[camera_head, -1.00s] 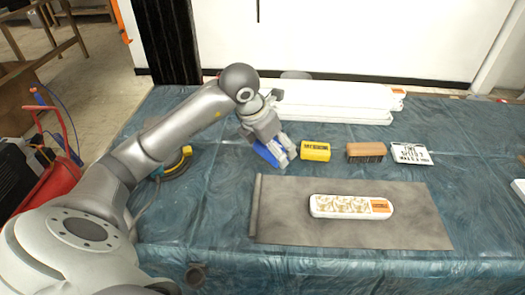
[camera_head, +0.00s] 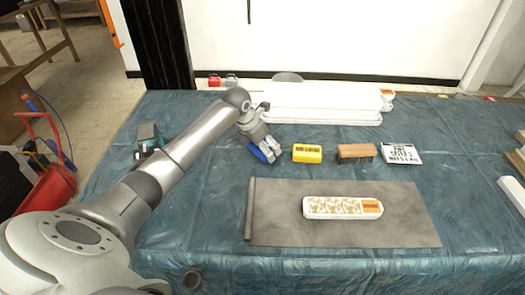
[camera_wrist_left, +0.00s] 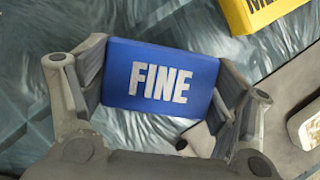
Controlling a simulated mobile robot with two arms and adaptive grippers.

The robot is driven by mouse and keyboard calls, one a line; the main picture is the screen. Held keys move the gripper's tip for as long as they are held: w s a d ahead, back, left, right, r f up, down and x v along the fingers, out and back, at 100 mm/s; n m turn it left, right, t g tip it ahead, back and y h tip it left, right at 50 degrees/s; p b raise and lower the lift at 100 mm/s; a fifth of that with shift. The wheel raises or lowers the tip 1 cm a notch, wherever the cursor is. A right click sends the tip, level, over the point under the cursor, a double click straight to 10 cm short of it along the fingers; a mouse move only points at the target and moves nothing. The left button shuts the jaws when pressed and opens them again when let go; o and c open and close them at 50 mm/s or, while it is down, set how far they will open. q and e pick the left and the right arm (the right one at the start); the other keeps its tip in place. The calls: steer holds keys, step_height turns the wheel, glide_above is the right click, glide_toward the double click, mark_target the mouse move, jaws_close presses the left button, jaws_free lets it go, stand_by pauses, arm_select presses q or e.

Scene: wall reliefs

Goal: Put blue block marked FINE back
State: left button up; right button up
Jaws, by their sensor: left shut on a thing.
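The blue block marked FINE (camera_wrist_left: 160,80) is between the two fingers of my left gripper (camera_wrist_left: 158,95) in the left wrist view, its white lettering facing the camera. In the head view my left gripper (camera_head: 265,150) is shut on the blue block (camera_head: 259,154), at the left end of a row on the table. The yellow block (camera_head: 307,153) lies just to its right; it also shows in the left wrist view (camera_wrist_left: 262,12). Whether the blue block touches the table cannot be told. My right gripper is not in view.
A brown brush-like block (camera_head: 356,151) and a white stencil card (camera_head: 401,154) continue the row. A grey mat (camera_head: 400,225) in front bears a white patterned relief piece (camera_head: 342,207). Long white panels (camera_head: 325,116) lie behind.

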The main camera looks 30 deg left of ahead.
arm_select(q)
steer(key=shift+f, duration=1.2)
steer(key=shift+f, duration=0.2)
steer(key=o, duration=0.9)
steer(key=shift+d, duration=0.1)
steer(key=shift+r, duration=0.1)
steer(key=shift+s+r, duration=0.1)
steer(key=shift+r, duration=0.3)
steer(key=v, duration=1.1)
steer(key=shift+s+r, duration=0.15)
steer(key=shift+r, duration=0.1)
